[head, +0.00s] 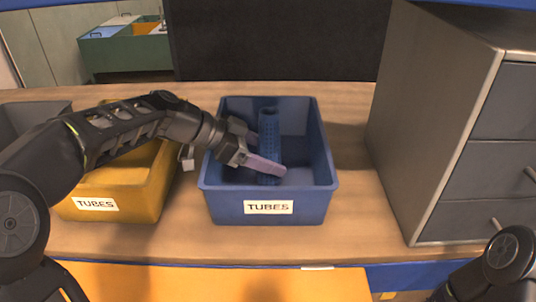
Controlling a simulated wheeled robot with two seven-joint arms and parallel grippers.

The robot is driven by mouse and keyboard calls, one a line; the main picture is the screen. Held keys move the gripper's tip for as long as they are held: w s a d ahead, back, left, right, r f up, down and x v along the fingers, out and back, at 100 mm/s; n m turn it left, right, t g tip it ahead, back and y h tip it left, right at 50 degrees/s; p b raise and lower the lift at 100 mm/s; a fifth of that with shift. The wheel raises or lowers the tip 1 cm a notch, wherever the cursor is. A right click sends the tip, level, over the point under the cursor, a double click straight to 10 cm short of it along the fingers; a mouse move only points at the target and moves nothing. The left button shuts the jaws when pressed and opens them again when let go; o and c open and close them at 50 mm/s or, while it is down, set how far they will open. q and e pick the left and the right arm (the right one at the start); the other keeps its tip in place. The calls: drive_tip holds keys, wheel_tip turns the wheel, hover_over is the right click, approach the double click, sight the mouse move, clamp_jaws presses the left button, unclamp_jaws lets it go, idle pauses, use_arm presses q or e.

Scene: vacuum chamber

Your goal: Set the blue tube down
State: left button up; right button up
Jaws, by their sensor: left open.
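The blue tube (269,136) is inside the blue bin (267,193), whose front label reads TUBES. The tube is textured and lies lengthwise or leans toward the back of the bin; I cannot tell which. My left gripper (266,149) reaches into the bin from the left. Its fingers are open, one near the bin's back left and one crossing in front of the tube's lower part. Whether the fingers touch the tube is unclear. My right gripper is out of view; only part of my right arm shows at the bottom right.
A yellow bin (124,193) labelled TUBES stands left of the blue bin, partly behind my left arm. A grey bin (40,119) is at the far left. A grey drawer cabinet (436,120) stands at the right. Bare wooden tabletop (358,190) lies between the blue bin and cabinet.

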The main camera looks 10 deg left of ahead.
use_arm(q)
drive_tip(key=shift+r, duration=0.1)
drive_tip(key=b+v, duration=0.2)
drive_tip(key=v, duration=1)
idle(0.4)
